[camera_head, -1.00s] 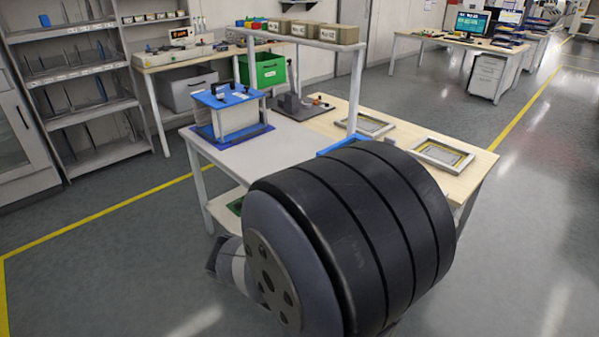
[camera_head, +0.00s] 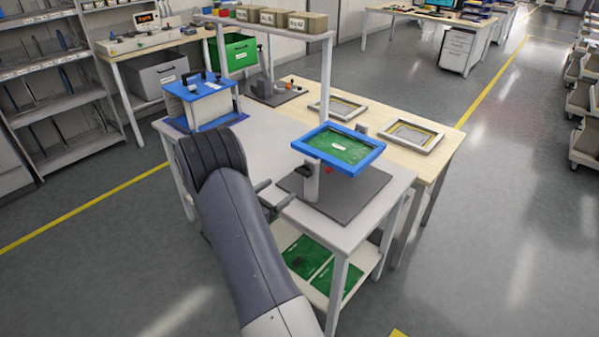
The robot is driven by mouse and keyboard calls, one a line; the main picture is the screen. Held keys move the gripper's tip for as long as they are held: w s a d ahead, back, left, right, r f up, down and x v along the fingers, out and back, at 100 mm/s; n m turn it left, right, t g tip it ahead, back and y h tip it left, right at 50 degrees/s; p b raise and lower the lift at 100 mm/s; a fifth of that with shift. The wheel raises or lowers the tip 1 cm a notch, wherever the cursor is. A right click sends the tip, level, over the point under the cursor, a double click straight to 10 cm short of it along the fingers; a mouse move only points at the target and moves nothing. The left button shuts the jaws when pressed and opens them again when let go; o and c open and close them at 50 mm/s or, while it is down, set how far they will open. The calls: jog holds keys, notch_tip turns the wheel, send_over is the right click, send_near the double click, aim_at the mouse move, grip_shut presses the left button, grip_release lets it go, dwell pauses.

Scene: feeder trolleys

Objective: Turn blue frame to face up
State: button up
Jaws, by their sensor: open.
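The blue frame (camera_head: 323,162) is held nearly level above the front table, on a light post fixture (camera_head: 312,182) with a dark grey base plate (camera_head: 349,203). A green board (camera_head: 341,146) with a small white label shows inside the frame. My gripper (camera_head: 279,193) is at the table's left front side, left of the post and lower than the frame. Its two dark fingers are apart, with nothing seen between them. It does not touch the frame. My arm hides part of the table's left side.
A blue-topped box unit (camera_head: 203,88) stands at the table's back left. Two grey frames (camera_head: 338,108) lie on the wooden table behind. A raised shelf (camera_head: 262,29) carries several boxes. Green boards (camera_head: 305,256) lie on the lower shelf. The table's middle is clear.

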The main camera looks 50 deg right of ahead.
aim_at(301, 174)
jog(key=d+p, duration=0.1)
jog(key=d, duration=0.2)
jog(key=d+p, duration=0.1)
jog(key=d, duration=0.3)
jog(key=d+p, duration=0.1)
jog(key=d, duration=0.3)
jog(key=shift+w, duration=0.25)
jog(key=shift+a, duration=0.1)
jog(key=c, duration=1.4)
